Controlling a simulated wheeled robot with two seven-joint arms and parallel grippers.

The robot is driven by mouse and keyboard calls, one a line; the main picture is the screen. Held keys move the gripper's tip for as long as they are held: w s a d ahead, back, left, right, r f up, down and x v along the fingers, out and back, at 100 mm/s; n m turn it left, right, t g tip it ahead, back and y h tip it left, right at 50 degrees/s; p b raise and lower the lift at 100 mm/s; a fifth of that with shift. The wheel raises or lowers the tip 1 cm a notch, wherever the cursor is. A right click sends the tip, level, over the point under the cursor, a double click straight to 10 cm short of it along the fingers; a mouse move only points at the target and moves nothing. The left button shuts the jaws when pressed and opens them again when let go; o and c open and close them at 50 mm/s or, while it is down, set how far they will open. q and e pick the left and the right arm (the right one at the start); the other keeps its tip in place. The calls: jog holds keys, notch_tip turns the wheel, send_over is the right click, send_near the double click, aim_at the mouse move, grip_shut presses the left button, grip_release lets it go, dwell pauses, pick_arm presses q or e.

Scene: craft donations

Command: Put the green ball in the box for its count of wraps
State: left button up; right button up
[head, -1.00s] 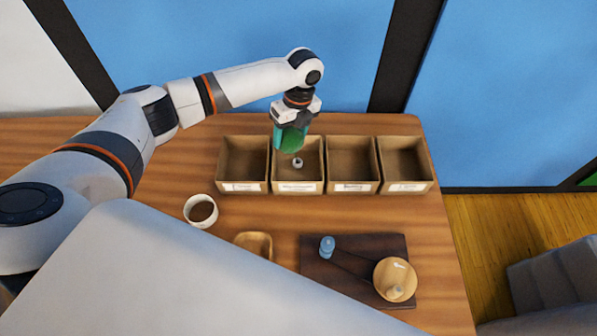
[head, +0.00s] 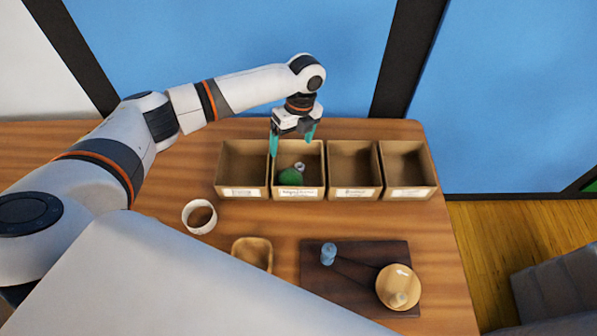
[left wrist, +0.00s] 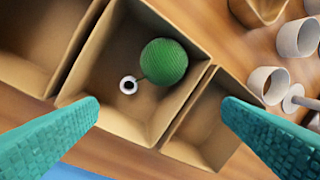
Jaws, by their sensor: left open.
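The green ball (head: 290,177) lies in the second box from the left (head: 317,160), near its front wall, close to a small white ring-shaped piece (head: 299,167). In the left wrist view the ball (left wrist: 163,62) shows a ribbed, wound surface and the white piece (left wrist: 128,85) has a dark centre. My left gripper (head: 292,145) is open above that box, its teal fingers spread and empty. In the left wrist view the fingers (left wrist: 160,125) are wide apart, clear of the ball. The box labels are too small to read. My right gripper is not in view.
Other open boxes stand beside it: one at left (head: 242,192), two at right (head: 354,192) (head: 408,191). In front are a white cup (head: 187,218), a small wooden tray (head: 236,250), and a dark board (head: 345,297) with a blue piece (head: 328,254) and a round wooden lidded dish (head: 398,275).

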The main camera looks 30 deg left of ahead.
pick_arm(q)
notch_tip(320, 180, up, 11)
jog(key=w+d+b, duration=0.1)
jog(key=w, duration=0.1)
dwell(0.6)
